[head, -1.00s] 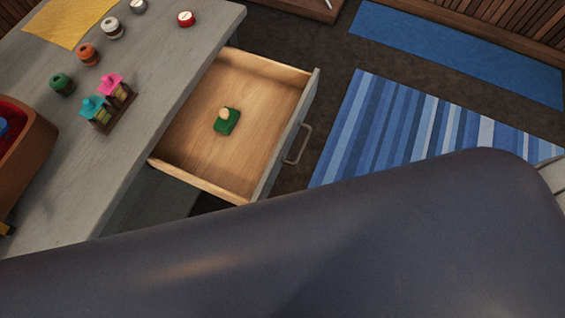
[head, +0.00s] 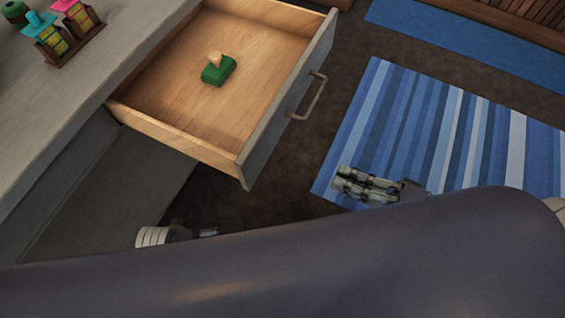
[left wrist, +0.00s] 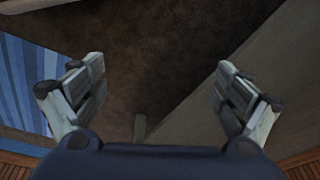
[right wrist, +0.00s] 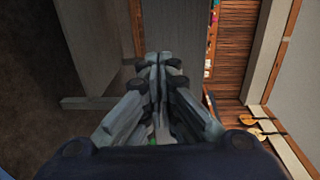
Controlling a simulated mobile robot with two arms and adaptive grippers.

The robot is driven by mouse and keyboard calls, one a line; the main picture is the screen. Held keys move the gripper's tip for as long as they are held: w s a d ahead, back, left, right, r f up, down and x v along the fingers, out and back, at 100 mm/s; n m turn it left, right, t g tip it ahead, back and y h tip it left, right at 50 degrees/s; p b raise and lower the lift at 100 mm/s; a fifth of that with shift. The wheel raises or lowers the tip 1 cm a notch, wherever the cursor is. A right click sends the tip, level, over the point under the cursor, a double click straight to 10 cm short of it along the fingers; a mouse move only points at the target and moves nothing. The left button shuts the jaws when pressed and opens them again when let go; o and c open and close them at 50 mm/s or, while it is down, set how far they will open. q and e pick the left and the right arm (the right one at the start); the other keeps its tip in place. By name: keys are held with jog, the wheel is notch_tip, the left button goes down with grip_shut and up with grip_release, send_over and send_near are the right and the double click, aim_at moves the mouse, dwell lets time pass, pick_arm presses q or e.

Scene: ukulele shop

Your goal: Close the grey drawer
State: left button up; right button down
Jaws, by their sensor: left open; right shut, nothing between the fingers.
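The grey drawer (head: 290,105) stands pulled out of the grey counter in the head view, its wooden inside showing. A bar handle (head: 308,98) is on its front. A green block with a pale knob (head: 218,69) lies inside. My right gripper (head: 352,183) is shut and empty, over the floor and rug side, below and right of the handle in the picture and apart from it. It also shows shut in the right wrist view (right wrist: 157,65). My left gripper (left wrist: 160,85) is open and empty in the left wrist view; my arm hides most of the lower head view.
The grey counter (head: 125,40) carries a small rack with pink and teal pieces (head: 62,35). A striped blue rug (head: 440,130) and a plain blue mat (head: 460,40) lie on the dark floor. Floor in front of the drawer looks clear.

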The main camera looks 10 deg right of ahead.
notch_tip(320, 180, up, 2)
send_near(267, 144)
jog(key=shift+y, duration=0.4)
jog(key=x, duration=0.2)
jog(key=p+x, duration=0.1)
jog(key=x, duration=0.2)
jog(key=shift+w+a+f, duration=0.2)
jog(key=shift+w+f, duration=0.15)
jog(key=shift+w, duration=0.05)
pick_arm(q)
jog(key=shift+s+f+p, duration=0.2)
jog(key=shift+s+f, duration=0.05)
jog(key=shift+f, duration=1.15)
jog(key=shift+s+f+p, duration=0.15)
jog(key=shift+s+f, duration=0.05)
jog(key=shift+f, duration=1.2)
pick_arm(e)
jog(key=shift+w+a+f, duration=0.1)
jog(key=shift+w+a, duration=0.25)
jog(key=shift+a, duration=0.15)
jog(key=shift+a, duration=0.1)
